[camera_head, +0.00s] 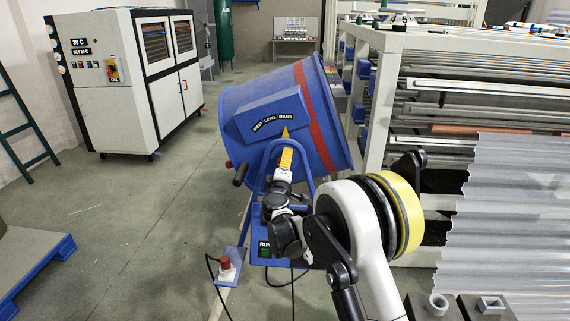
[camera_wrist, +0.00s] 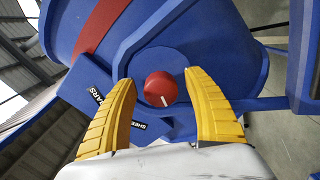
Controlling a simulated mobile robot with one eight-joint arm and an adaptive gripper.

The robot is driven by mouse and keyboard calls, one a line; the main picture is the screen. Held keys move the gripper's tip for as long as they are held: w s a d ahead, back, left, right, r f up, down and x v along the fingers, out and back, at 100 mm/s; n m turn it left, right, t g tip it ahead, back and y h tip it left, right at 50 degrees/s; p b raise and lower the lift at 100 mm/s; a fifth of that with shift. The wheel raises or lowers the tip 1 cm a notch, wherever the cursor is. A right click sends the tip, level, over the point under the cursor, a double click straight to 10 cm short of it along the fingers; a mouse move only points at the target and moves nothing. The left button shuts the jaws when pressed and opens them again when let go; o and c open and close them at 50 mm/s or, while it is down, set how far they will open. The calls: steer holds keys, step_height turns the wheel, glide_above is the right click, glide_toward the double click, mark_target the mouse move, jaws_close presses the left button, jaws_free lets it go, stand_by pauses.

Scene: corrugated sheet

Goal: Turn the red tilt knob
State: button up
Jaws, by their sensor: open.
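The red tilt knob (camera_wrist: 161,89) shows in the wrist view, round with a white mark, on the side of a blue drum (camera_head: 235,97) with a red band. My gripper (camera_wrist: 162,85) has its two yellow fingers apart, one on each side of the knob in that view. I cannot tell whether the fingers touch it; gaps show on both sides. In the head view, my gripper (camera_head: 285,148) is at the drum's side below the label plate (camera_head: 275,118), and it hides the knob.
A blue frame with a green button (camera_head: 265,252) and a red-topped switch box (camera_head: 228,268) stands below the drum. Corrugated sheets (camera_head: 510,215) and a white rack (camera_head: 380,100) are at the right. A white cabinet (camera_head: 125,115) is at the left. Open floor lies between.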

steer(key=s, duration=1.2)
steer(key=shift+a, duration=0.2)
steer(key=s+d+r+m+g+h, duration=0.1)
steer(key=s+d+r+m+g, duration=0.2)
steer(key=d, duration=0.4)
steer(key=s+d+r+m+g+h, duration=0.1)
steer(key=s+d+r+m, duration=0.15)
steer(key=s+d, duration=0.35)
steer(key=s+d+r+m+g+h, duration=0.1)
steer(key=s+d+r+m+g, duration=0.15)
steer(key=d, duration=0.55)
steer(key=s+d+f+m+g+y, duration=0.1)
steer(key=s+f+m, duration=0.1)
steer(key=s, duration=0.7)
steer(key=s+d+f+m+g+y, duration=0.1)
steer(key=s+f+m+g, duration=0.1)
steer(key=s, duration=0.7)
steer(key=s+d+f+m+g+y, duration=0.1)
steer(key=s+d+f+m, duration=0.1)
steer(key=s, duration=0.7)
steer(key=shift+s+f+m+y, duration=0.2)
steer(key=shift+f+m+y, duration=0.15)
steer(key=shift+m, duration=0.25)
